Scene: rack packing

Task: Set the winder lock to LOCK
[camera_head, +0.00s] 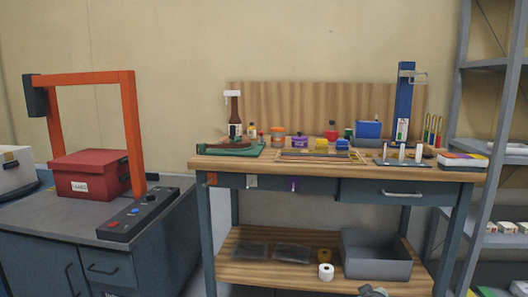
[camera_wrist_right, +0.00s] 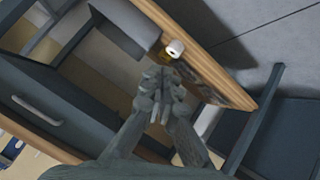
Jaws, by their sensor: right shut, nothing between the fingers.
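No part labelled as a winder lock can be read in either view, and no LOCK marking is legible. A blue upright device (camera_head: 404,95) stands at the back right of the workbench. My right gripper (camera_wrist_right: 163,80) is shut and empty in the wrist view, with the bench's lower shelf beyond it. A grey part of it shows at the bottom edge of the head view (camera_head: 372,291). My left gripper is out of view.
The wooden workbench (camera_head: 330,170) holds bottles, jars and a small rack. Its lower shelf (camera_head: 265,275) carries a grey bin (camera_head: 375,255), a white roll (camera_head: 326,271) and dark flat packs. A red box (camera_head: 90,172) sits under the orange frame. Metal shelving (camera_head: 490,65) stands at right.

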